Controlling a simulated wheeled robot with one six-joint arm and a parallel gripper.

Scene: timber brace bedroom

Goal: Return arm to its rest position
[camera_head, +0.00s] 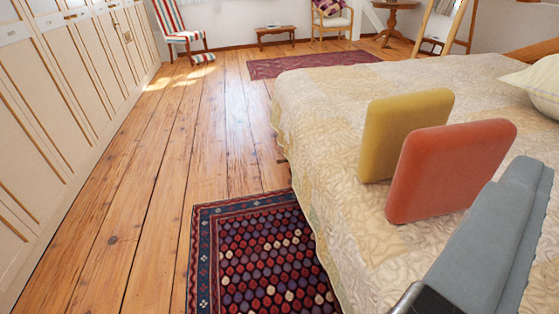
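A long grey part at the lower right seems to be my gripper (505,235). It reaches up and to the right over the near side of the bed (330,130), and the frame edge cuts it off. I cannot make out a gap between two fingers, and I see nothing held. A yellow rounded slab (402,130) and an orange-red one (450,170) stand upright over the quilt, left of the grey part. The red slab overlaps the yellow one in the picture. I cannot tell what bears them.
White panelled cupboards (60,110) line the left. A patterned rug (262,255) lies beside the bed, and a red rug (310,64) lies beyond it. Bare plank floor (170,150) is clear between. A striped chair (178,30), bench (276,32) and round table (393,8) stand at the back.

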